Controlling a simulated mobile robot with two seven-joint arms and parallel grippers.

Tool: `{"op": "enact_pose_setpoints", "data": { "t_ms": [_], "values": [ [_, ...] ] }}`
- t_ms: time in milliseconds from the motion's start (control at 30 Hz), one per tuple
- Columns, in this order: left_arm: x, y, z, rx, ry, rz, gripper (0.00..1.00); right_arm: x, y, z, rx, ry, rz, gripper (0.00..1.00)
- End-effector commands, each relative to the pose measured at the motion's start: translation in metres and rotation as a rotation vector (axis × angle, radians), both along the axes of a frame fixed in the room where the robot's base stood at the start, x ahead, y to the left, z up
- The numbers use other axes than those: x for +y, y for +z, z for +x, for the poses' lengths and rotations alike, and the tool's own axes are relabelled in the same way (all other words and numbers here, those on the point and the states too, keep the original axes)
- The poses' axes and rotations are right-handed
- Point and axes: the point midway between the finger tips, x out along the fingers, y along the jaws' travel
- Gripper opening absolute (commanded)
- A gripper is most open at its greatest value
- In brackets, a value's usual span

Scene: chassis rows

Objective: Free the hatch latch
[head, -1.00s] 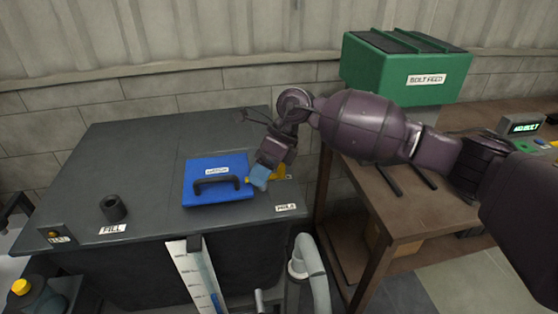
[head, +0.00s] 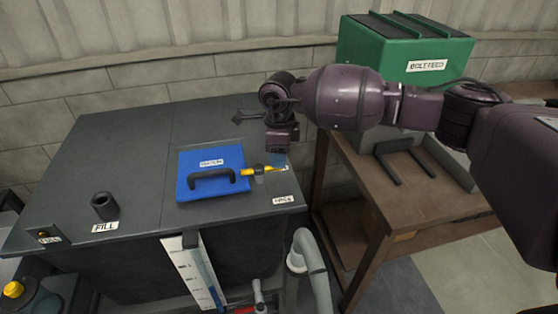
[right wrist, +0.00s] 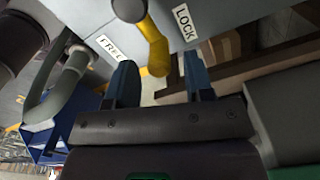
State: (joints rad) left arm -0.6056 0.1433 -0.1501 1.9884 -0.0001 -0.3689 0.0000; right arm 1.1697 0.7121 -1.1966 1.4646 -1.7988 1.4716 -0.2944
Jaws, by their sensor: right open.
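The blue hatch (head: 212,160) with its black handle lies on the dark tank top in the head view. The yellow latch (head: 249,171) sits at its right edge, with a dark pivot and an arm running right. In the right wrist view the yellow latch lever (right wrist: 155,52) has its end between the open fingers, or just ahead of them; contact is not clear. A FREE label (right wrist: 110,48) is left of it and a LOCK label (right wrist: 184,22) right of it. My right gripper (head: 278,158) is open over the latch's right end; it also shows in the wrist view (right wrist: 160,82). My left gripper is not in view.
A black fill pipe (head: 105,206) stands upright on the tank top. A level gauge (head: 193,270) and a grey pipe (head: 310,265) are at the tank's front. A brown table (head: 400,200) carries a green bolt feed box (head: 405,50) on the right.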

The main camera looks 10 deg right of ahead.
Motion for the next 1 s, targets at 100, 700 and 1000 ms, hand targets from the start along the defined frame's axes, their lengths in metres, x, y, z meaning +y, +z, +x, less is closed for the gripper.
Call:
{"op": "enact_pose_setpoints", "data": {
  "t_ms": [100,700,1000],
  "values": [
    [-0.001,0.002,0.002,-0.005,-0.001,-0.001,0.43,0.0,-0.016,0.0,0.002,-0.001,0.0,0.48],
    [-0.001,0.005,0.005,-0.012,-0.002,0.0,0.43,0.0,-0.03,0.0,0.001,0.0,0.001,0.35],
    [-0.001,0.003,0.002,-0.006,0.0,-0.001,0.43,0.0,-0.03,0.0,-0.001,-0.002,0.001,0.02]
  ]
}}
